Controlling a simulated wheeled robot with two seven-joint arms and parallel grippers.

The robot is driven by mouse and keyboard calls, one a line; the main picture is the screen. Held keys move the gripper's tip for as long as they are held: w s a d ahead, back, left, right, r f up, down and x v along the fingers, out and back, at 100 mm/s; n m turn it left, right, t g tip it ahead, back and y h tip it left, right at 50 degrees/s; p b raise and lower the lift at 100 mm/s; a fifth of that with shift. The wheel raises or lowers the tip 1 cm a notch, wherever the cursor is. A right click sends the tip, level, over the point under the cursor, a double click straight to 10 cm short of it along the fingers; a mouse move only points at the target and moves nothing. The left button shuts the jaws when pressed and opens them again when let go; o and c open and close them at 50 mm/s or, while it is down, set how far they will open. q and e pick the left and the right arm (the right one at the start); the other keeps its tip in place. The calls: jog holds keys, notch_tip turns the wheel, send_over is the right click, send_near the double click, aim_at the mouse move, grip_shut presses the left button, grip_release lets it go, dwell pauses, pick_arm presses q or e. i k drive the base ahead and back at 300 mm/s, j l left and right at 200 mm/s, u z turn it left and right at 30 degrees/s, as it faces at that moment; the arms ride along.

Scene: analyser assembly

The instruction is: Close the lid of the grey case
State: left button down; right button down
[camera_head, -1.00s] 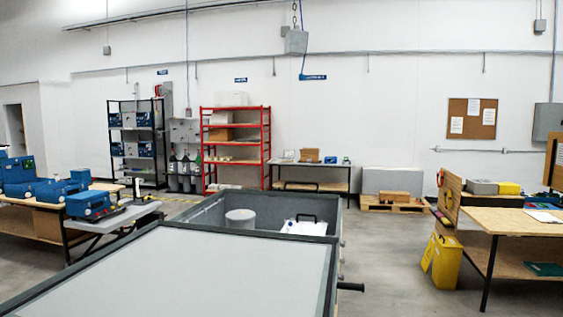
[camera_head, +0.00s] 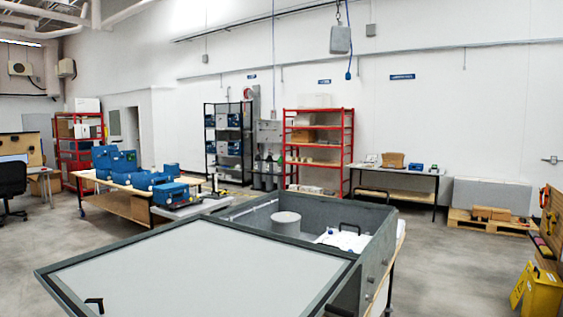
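The grey case (camera_head: 372,262) stands open beyond its lid, with part of its inside in sight. A grey cylinder (camera_head: 286,222) and a white bag with blue bits (camera_head: 341,239) are inside it. The lid (camera_head: 190,275) is a broad light grey panel with a dark frame, filling the foreground on the near side of the case and leaving the far part uncovered. A small black angled piece (camera_head: 94,303) shows over the lid's near left part; I cannot tell what it belongs to. Neither of my grippers can be made out.
A bench with blue instruments (camera_head: 120,182) stands to the left behind the case. A red shelf (camera_head: 318,150) and a low table (camera_head: 400,173) stand by the back wall. A yellow container (camera_head: 538,292) is at the lower right. Open floor (camera_head: 460,260) lies right of the case.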

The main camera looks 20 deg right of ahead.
aim_at(199, 265)
jog(key=i+l, duration=0.1)
jog(key=l, duration=0.3)
jog(key=i+l, duration=0.15)
jog(key=l, duration=0.25)
jog(key=i+l, duration=0.1)
jog(key=l, duration=0.3)
jog(key=i+l+u, duration=0.1)
jog(key=l, duration=0.3)
